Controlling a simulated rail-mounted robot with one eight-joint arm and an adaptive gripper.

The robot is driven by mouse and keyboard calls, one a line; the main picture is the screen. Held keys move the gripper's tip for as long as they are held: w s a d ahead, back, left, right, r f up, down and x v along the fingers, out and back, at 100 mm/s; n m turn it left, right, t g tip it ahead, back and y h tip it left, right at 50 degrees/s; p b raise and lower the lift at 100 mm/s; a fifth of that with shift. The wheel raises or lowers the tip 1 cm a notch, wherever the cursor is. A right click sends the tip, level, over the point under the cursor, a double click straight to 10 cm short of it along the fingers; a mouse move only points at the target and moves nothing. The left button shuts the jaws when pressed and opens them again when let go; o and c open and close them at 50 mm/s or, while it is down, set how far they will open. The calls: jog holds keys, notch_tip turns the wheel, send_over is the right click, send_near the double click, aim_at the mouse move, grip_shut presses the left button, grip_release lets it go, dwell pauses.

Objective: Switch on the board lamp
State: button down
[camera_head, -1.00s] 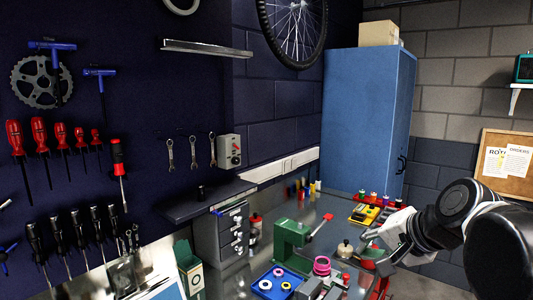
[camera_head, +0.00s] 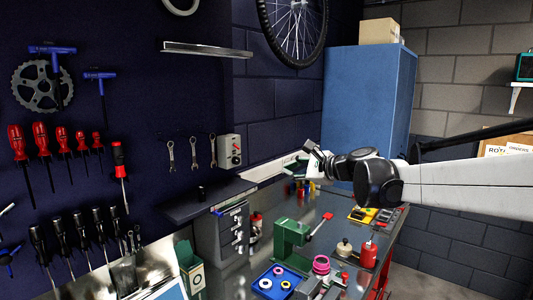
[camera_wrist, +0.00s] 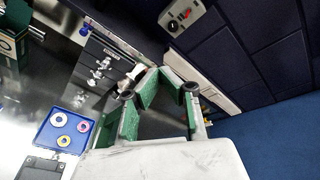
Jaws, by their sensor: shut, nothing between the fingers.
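A grey switch box (camera_head: 230,151) with a red control is mounted on the dark wall, right of the hanging wrenches. It also shows at the top of the wrist view (camera_wrist: 182,16). A long metal bar fixture (camera_head: 207,49), which looks like the board lamp, is fixed higher on the wall; no glow shows on it. My gripper (camera_head: 312,148) is raised over the back of the bench, right of the switch box and apart from it. In the wrist view my gripper (camera_wrist: 157,71) has its fingers shut and empty, pointing up the picture toward the wall below the box.
A dark shelf (camera_head: 207,199) sticks out below the switch box, above a grey drawer unit (camera_head: 232,232). A green press (camera_head: 290,240), a blue tray (camera_head: 278,282) and a red bottle (camera_head: 369,254) stand on the bench. A blue cabinet (camera_head: 367,105) rises behind my gripper.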

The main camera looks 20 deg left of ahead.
aim_at(235, 151)
jog(key=w+a+f+m+t+y+p, duration=0.1)
jog(key=w+a+f+m+y, duration=0.1)
jog(key=w+a+m+y, duration=0.2)
jog(key=shift+w+a+f+m, duration=0.25)
jog(key=shift+w+a+m, duration=1.65)
jog(key=shift+w+a, duration=2.55)
jog(key=shift+s+a+p, duration=0.25)
jog(key=shift+a+p, duration=0.05)
jog(key=p+x, duration=0.2)
jog(key=x, duration=0.8)
jog(key=shift+r, duration=0.15)
jog(key=shift+d, duration=0.1)
